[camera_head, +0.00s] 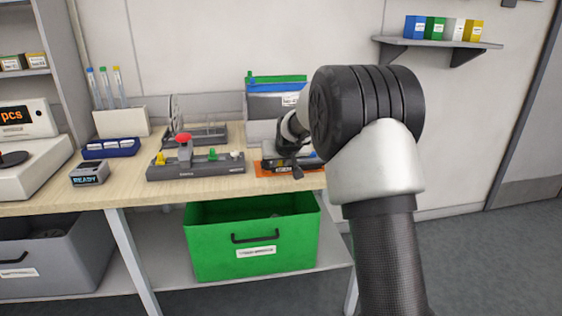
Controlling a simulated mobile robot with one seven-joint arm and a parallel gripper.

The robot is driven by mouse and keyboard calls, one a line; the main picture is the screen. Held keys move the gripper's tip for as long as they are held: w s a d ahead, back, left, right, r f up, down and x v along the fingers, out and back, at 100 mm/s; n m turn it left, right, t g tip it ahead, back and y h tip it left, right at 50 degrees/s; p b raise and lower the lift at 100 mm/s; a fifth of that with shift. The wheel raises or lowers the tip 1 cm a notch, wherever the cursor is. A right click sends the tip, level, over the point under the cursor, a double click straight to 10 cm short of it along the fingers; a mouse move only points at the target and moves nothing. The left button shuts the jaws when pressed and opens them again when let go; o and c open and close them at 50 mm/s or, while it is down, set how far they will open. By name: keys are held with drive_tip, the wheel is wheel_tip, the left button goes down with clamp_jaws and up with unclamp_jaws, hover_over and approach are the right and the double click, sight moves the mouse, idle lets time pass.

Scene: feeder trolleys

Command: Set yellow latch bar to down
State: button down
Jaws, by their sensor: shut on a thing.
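My gripper (291,163) is small and dark in the picture, low over the right part of the workbench, at a dark device (277,164) on an orange mat (259,172). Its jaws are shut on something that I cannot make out. I cannot pick out a yellow latch bar for certain; one at the device would be covered by my gripper and wrist. A small yellow piece (161,158) stands at the left end of a grey control strip (196,171), well to the left of my gripper and apart from it.
The strip also carries a red mushroom knob (184,138) and a green piece (212,154). A bin with blue and green edges (277,103) stands behind my gripper. A green crate (215,255) sits below the bench. My arm hides the bench's right end.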

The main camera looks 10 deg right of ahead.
drive_tip(key=shift+s+a+f, duration=0.1)
drive_tip(key=shift+s+f, duration=0.15)
drive_tip(key=shift+f, duration=0.25)
drive_tip(key=c, duration=1.7)
unclamp_jaws()
drive_tip(key=shift+r, duration=0.1)
drive_tip(key=shift+w+r, duration=0.1)
drive_tip(key=shift+r, duration=0.05)
drive_tip(key=shift+r, duration=0.25)
drive_tip(key=p+v, duration=0.3)
drive_tip(key=v, duration=1.4)
